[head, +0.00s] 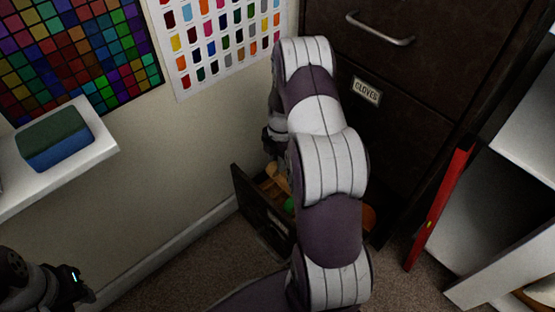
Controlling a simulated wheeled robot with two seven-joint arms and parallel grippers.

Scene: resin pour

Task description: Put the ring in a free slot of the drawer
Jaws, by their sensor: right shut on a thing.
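The open drawer (262,226) juts out low at the foot of the dark cabinet. Wooden dividers show inside, with a tan piece, a green thing (289,205) and an orange thing (368,216). My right arm covers much of the drawer, so I cannot tell which slots are free. My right gripper (274,146) is above the drawer's back left part, half hidden by my arm. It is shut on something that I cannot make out. I see no ring clearly. My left gripper (82,288) is at the lower left, far from the drawer, its fingers too dark to read.
The cabinet (420,95) has a closed upper drawer with a handle (380,30) and a "GLOVES" label (366,91). A white shelf (95,150) at left holds a green and blue sponge (55,138). A red level-like bar (437,210) leans near white shelving at right.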

